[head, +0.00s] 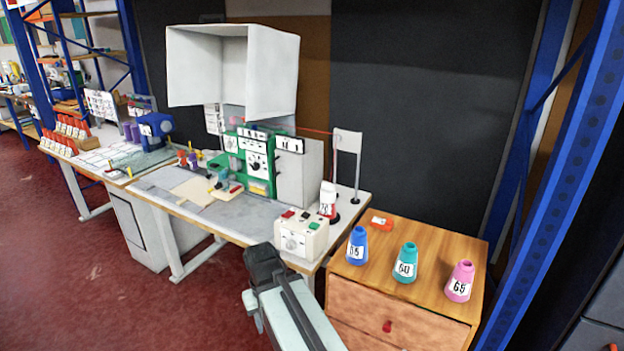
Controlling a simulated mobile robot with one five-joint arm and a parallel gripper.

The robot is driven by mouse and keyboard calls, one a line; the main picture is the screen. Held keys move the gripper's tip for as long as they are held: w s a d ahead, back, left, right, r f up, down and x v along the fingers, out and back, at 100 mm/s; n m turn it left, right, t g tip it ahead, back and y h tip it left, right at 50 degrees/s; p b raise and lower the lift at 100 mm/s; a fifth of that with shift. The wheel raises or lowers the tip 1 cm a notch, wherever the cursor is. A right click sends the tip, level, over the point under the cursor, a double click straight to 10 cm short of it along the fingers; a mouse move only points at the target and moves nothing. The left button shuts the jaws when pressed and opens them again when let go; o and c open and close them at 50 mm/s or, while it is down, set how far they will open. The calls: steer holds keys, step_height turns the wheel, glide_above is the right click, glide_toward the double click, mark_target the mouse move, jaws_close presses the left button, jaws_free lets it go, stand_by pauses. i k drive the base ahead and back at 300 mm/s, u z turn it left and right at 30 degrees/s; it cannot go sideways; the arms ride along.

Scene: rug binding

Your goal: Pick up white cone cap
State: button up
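A white cone (328,197) with a dark mark on its label and red near its base stands upright at the right end of the grey worktable (225,225). Its top is white, but I cannot make out a separate cap on it. My gripper (262,262) is the dark end of my arm at the lower middle, in front of the worktable's front edge and apart from the cone. Its fingers are too unclear to show whether it is open or shut.
A white control box (301,235) stands in front of the cone. The wooden cabinet (440,235) at right carries blue (357,245), teal (405,262) and pink (460,281) cones and a small orange-red item (382,222). A thin stand (347,150) rises behind. Red floor is clear at left.

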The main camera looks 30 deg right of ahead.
mark_target(329, 191)
steer(key=z, duration=0.05)
steer(key=i, duration=0.85)
steer(key=u, duration=1.05)
